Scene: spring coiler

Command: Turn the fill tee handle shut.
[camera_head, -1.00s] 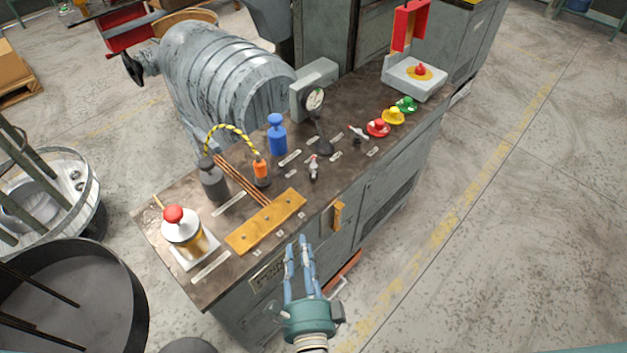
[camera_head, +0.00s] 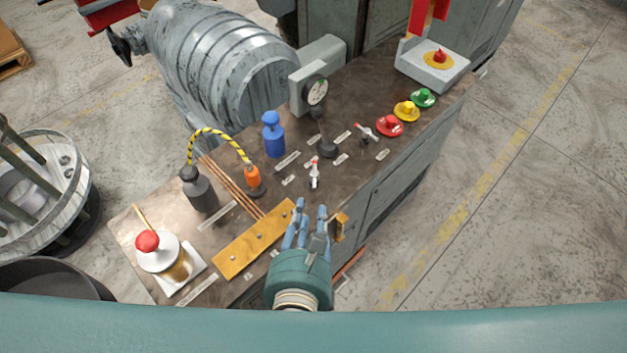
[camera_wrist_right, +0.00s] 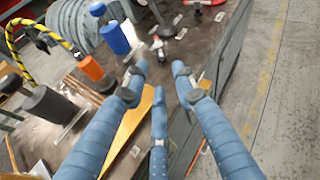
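Two small valves with red-and-white handles stand on the bench top in the head view. The nearer valve (camera_head: 315,174) is just beyond my right gripper, its handle pointing roughly along the view. The farther valve (camera_head: 366,132) stands beside the red button, its handle slanted. I cannot tell which is the fill tee; the labels are too small to read. My right gripper (camera_head: 309,212) is over the bench's front edge, blue fingers spread, touching neither valve. In the wrist view its fingers (camera_wrist_right: 158,90) are apart and empty, with the nearer valve (camera_wrist_right: 157,45) beyond them. My left gripper is not in view.
A blue bottle (camera_head: 273,136), black lever (camera_head: 327,148) and gauge (camera_head: 317,92) stand behind the valves. Red (camera_head: 390,126), yellow (camera_head: 407,111) and green (camera_head: 423,97) buttons are to the right. A yellow bar (camera_head: 252,240) and orange-capped fitting (camera_head: 253,180) are on the left.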

